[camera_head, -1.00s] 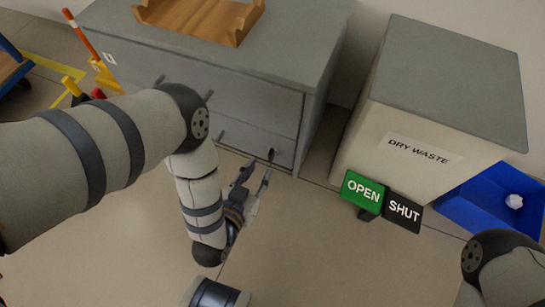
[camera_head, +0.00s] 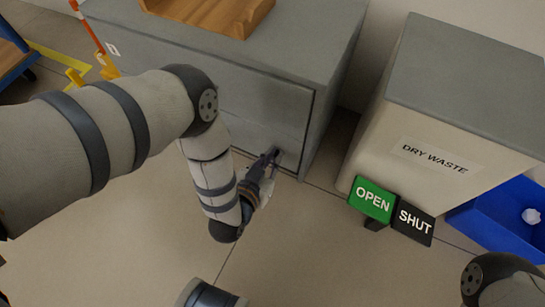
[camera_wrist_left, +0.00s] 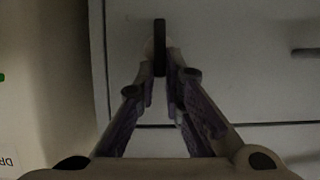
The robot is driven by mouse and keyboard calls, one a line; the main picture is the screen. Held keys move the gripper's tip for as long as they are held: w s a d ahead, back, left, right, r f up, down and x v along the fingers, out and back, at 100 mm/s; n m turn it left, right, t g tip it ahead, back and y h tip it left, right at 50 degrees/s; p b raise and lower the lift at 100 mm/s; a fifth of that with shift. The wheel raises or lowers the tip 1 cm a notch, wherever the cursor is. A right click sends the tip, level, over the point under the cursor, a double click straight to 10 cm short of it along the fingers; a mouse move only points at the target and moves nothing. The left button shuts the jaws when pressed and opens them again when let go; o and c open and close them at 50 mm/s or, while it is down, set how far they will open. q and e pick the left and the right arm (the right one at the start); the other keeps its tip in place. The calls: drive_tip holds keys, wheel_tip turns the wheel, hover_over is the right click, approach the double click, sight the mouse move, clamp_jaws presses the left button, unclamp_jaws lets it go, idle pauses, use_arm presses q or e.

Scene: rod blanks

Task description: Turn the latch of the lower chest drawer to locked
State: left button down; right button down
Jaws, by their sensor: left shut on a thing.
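The grey chest (camera_head: 320,60) stands at the top of the head view, and its lower drawer front (camera_head: 290,135) is partly hidden by my left arm. The latch (camera_wrist_left: 160,35) shows in the left wrist view as a dark upright bar on a pale round base. My left gripper (camera_head: 272,157) is at the lower right of the chest front in the head view. In the left wrist view its fingers (camera_wrist_left: 160,74) are closed on the near end of the latch. The fingers hide most of the latch in the head view. My right gripper is out of view.
A wooden tray (camera_head: 222,12) sits on the chest. A dry waste bin (camera_head: 440,110) stands to the right, with green OPEN (camera_head: 372,199) and black SHUT (camera_head: 413,222) signs before it. A blue bin (camera_head: 490,222) is beside it. The floor in front is clear.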

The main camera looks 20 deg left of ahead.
use_arm(q)
drive_tip(key=shift+a, duration=0.1)
drive_tip(key=shift+a+n+h+p, duration=0.4)
drive_tip(key=shift+n+h, duration=0.3)
drive_tip(key=shift+n, duration=0.3)
drive_tip(key=shift+a+f+n+t+h+b, duration=0.4)
drive_tip(key=shift+n+h+b, duration=0.55)
drive_tip(key=shift+n, duration=0.95)
drive_tip(key=shift+a+f+n+t+h+b, duration=0.15)
drive_tip(key=shift+f+n+t+h+b, duration=0.6)
drive_tip(key=shift+n, duration=1.15)
drive_tip(key=shift+a+f+n+t+h+b, duration=0.3)
drive_tip(key=shift+n+h+b, duration=0.85)
drive_tip(key=shift+n, duration=0.75)
drive_tip(key=c, duration=1.7)
unclamp_jaws()
